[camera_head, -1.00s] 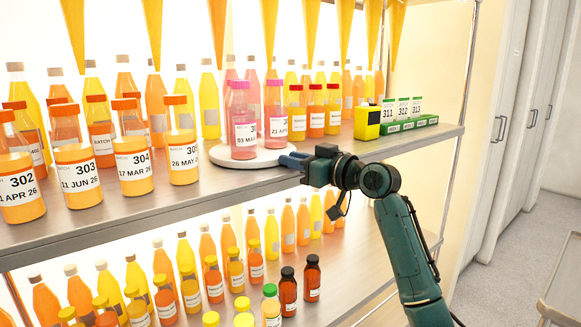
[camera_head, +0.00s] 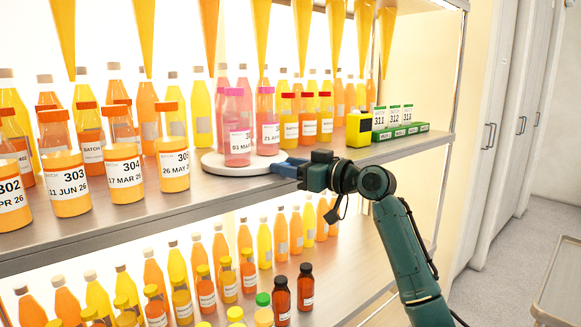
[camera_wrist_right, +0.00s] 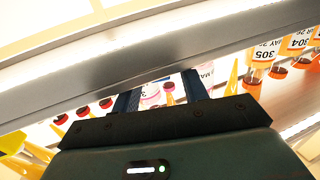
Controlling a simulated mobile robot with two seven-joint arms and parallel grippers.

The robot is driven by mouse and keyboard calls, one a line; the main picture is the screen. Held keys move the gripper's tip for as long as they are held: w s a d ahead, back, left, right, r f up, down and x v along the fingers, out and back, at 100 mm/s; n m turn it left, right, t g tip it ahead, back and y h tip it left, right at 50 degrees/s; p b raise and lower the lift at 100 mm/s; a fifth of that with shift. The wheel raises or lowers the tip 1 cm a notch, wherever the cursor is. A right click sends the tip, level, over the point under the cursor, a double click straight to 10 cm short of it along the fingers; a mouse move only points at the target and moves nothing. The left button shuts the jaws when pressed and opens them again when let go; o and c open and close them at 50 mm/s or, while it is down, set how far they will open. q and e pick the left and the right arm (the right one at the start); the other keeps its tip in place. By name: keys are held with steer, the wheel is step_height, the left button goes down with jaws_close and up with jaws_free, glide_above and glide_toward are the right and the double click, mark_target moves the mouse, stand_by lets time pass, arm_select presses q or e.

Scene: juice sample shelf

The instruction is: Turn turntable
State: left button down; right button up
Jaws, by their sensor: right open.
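The turntable (camera_head: 213,164) is a white round disc on the upper shelf, near its front edge. Two bottles of pink juice with pink caps stand on it, a left one (camera_head: 237,122) and a right one (camera_head: 267,132), both upright with white labels. My right gripper (camera_head: 284,167) comes in from the right at the disc's front right rim. Its jaws are open, with no bottle between them; whether the fingers touch the rim I cannot tell. In the right wrist view the two dark fingers (camera_wrist_right: 161,88) stand apart below the shelf edge, with pink bottles beyond. My left gripper is not in view.
Orange sample bottles, such as 305 (camera_head: 173,155), stand left of the turntable. More bottles fill the lower shelf under my arm. Orange cones hang above.

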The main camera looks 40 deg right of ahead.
steer(key=shift+s, duration=0.1)
steer(key=shift+s+d, duration=0.15)
steer(key=shift+s, duration=0.1)
arm_select(q)
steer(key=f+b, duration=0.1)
steer(key=b, duration=0.2)
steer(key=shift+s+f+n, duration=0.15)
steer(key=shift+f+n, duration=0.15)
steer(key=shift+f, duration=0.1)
arm_select(e)
steer(key=v, duration=1.2)
steer(key=shift+s, duration=0.25)
